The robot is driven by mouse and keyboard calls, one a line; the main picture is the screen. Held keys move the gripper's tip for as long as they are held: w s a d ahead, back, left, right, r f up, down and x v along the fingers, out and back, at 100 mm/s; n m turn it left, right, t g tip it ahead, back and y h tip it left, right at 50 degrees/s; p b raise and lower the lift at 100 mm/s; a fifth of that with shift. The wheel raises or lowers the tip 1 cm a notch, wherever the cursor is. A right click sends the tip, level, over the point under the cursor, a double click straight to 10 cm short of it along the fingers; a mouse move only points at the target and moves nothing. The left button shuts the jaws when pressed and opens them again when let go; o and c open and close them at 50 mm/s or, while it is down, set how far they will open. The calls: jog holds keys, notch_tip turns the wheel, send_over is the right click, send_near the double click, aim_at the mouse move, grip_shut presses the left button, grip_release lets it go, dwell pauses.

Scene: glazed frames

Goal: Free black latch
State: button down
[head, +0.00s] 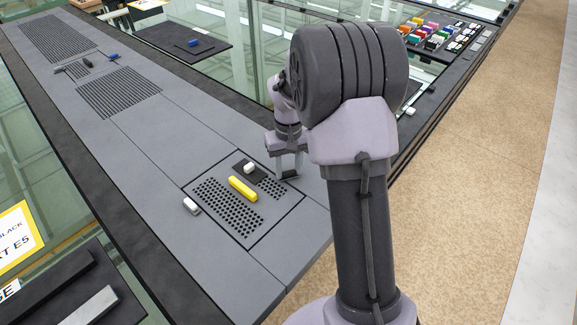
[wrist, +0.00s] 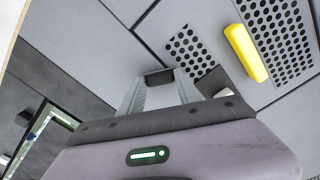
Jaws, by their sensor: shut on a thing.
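My gripper (head: 288,165) points down at the right edge of a perforated grey panel (head: 262,226), beside its dark plate. In the wrist view its two pale fingers (wrist: 160,88) are shut on a small black latch (wrist: 157,77), which sits between the fingertips at the panel surface. In the head view only a dark bit of the latch (head: 290,175) shows at the fingertips. Whether it still touches the panel, I cannot tell.
A yellow bar (head: 243,188) lies across the perforated panel. A white knob (head: 249,168) sits on the dark plate, close to my gripper. A white-topped block (head: 190,205) stands at the panel's left edge. Blue-handled parts (head: 113,57) are farther back.

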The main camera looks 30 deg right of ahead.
aim_at(288, 171)
jog(key=m, duration=1.1)
jog(key=shift+m+b, duration=0.3)
jog(key=shift+m, duration=0.1)
dwell(0.4)
jog(key=c, duration=0.8)
grip_release()
jog(key=shift+c, duration=0.2)
notch_tip(288, 171, up, 18)
jog(key=p, duration=0.6)
jog(key=shift+f, duration=0.25)
